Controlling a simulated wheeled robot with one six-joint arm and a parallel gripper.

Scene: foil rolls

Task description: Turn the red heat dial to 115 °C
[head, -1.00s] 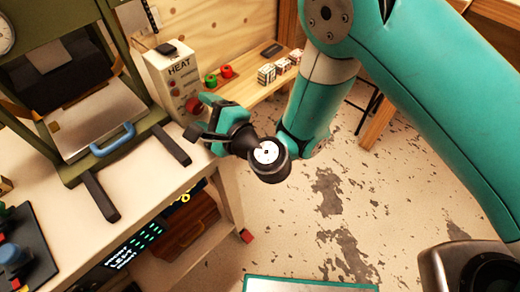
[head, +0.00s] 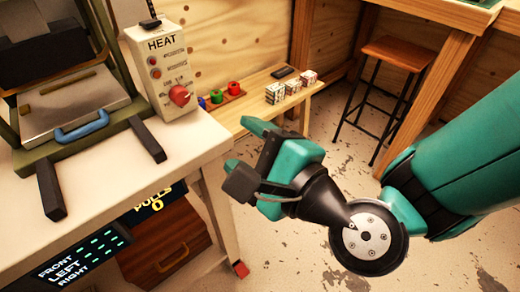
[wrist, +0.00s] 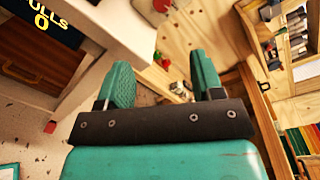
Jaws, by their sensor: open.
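The red heat dial (head: 180,95) is on the lower front of the cream HEAT box (head: 150,75), on the bench beside the press. Its setting is too small to read. My gripper (head: 246,146) is open and empty, to the right of and below the dial in the head view, clearly apart from it. In the wrist view my two teal fingers (wrist: 163,75) stand wide apart with nothing between them. A red round part, which looks like the dial (wrist: 161,5), shows at the top edge there, partly cut off.
The press (head: 75,110), with a blue handle, stands left of the box. A low wooden shelf (head: 245,112) behind my gripper holds red and green rolls and small boxes. A stool (head: 398,50) stands at the back right. Open floor lies below my gripper.

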